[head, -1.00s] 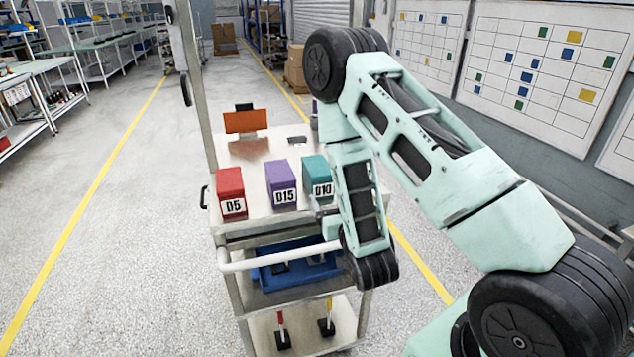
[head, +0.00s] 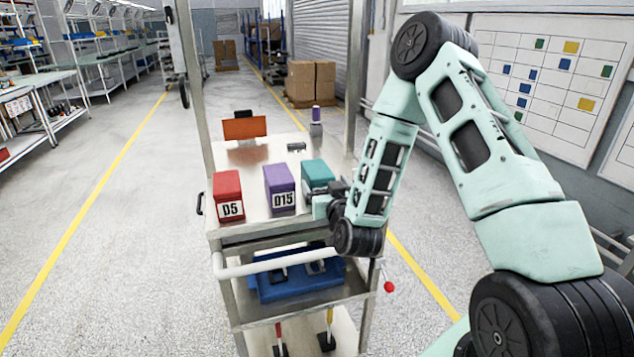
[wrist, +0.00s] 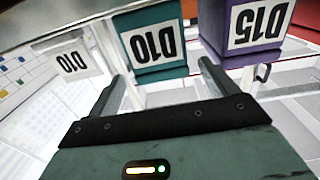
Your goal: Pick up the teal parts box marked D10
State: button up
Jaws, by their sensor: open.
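The teal parts box (head: 317,172) stands on the cart's top tray, rightmost of three boxes in the head view. Its D10 label is hidden there behind my gripper (head: 328,203). In the wrist view the teal box (wrist: 153,40) appears upside down with its D10 label readable. My gripper (wrist: 163,75) is open and empty, its two fingers pointing at the box's label face. In that picture the fingers lie on either side of the box's lower part. I cannot tell how much gap remains.
The purple D15 box (head: 280,190) stands close left of the teal box, with the red D5 box (head: 228,196) further left. An orange panel (head: 244,128) and a purple-topped container (head: 316,122) are behind. A cart post (head: 355,80) rises at the right. A pale D10 panel (wrist: 72,63) shows in the wrist view.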

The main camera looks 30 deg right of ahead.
aim_at(318, 169)
jog(key=p+x, duration=0.3)
jog(key=x, duration=0.3)
jog(key=shift+w+r, duration=0.2)
jog(key=shift+w+f, duration=0.1)
jog(key=shift+w, duration=0.15)
jog(key=c, duration=1.3)
